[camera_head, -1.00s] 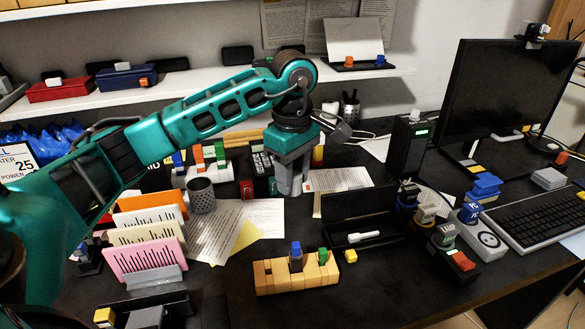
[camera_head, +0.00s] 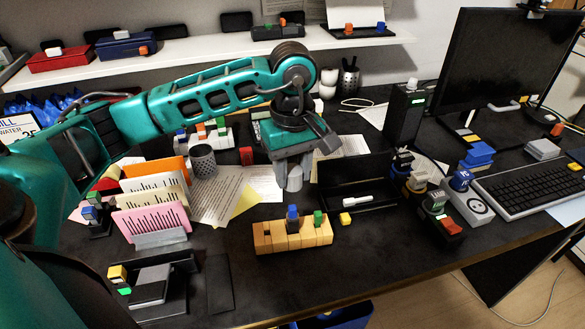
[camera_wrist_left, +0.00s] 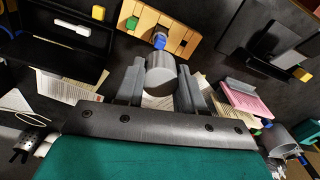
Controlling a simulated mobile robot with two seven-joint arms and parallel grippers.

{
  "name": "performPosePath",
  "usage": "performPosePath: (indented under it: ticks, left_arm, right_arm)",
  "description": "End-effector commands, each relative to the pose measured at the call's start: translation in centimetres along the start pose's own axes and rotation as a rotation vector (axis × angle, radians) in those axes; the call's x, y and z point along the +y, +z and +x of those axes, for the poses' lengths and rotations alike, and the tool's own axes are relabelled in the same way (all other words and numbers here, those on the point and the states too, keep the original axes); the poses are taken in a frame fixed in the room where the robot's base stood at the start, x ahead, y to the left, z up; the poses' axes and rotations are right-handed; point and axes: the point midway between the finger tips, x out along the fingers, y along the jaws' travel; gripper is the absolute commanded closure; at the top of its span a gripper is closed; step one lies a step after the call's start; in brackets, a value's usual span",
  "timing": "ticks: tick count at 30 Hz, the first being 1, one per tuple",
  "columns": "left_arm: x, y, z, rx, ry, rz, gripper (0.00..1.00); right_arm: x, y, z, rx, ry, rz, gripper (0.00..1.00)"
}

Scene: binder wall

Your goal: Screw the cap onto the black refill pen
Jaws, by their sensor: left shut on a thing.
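My left gripper (camera_head: 292,172) is shut on a grey cylinder (camera_head: 294,181), held above the desk just behind the wooden block (camera_head: 271,240). In the left wrist view the grey cylinder (camera_wrist_left: 161,74) sits between the two fingers (camera_wrist_left: 160,88). I cannot tell whether it is the cap. The block carries a blue-topped piece (camera_head: 292,217) and a green-topped piece (camera_head: 318,218); the blue one shows just beyond the cylinder in the left wrist view (camera_wrist_left: 159,41). I cannot make out the black refill pen for certain. My right gripper is not in view.
An open black case holding a white marker (camera_head: 357,201) stands right of the block, with a yellow cube (camera_head: 345,218) nearby. File folders (camera_head: 152,222) and a mesh cup (camera_head: 202,161) stand left. The keyboard (camera_head: 530,188) is at right. The desk front is partly clear.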

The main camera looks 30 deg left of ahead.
Motion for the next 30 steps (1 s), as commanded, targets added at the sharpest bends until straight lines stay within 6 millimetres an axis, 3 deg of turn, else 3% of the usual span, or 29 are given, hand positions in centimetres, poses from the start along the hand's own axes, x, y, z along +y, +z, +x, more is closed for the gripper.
performPosePath:
  ticks: [8, 15, 30]
  left_arm:
    - [0.0, 0.0, 3.2, 0.0, 0.0, -0.002, 0.9]
    - [0.0, 0.0, 5.0, 0.001, 0.001, -0.002, 0.9]
    - [0.0, 0.0, 5.2, 0.0, 0.001, -0.001, 0.9]
  right_arm:
    - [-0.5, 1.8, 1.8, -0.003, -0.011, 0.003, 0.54]
    - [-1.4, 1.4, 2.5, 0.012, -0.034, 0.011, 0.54]
    - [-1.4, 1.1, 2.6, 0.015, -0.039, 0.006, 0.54]
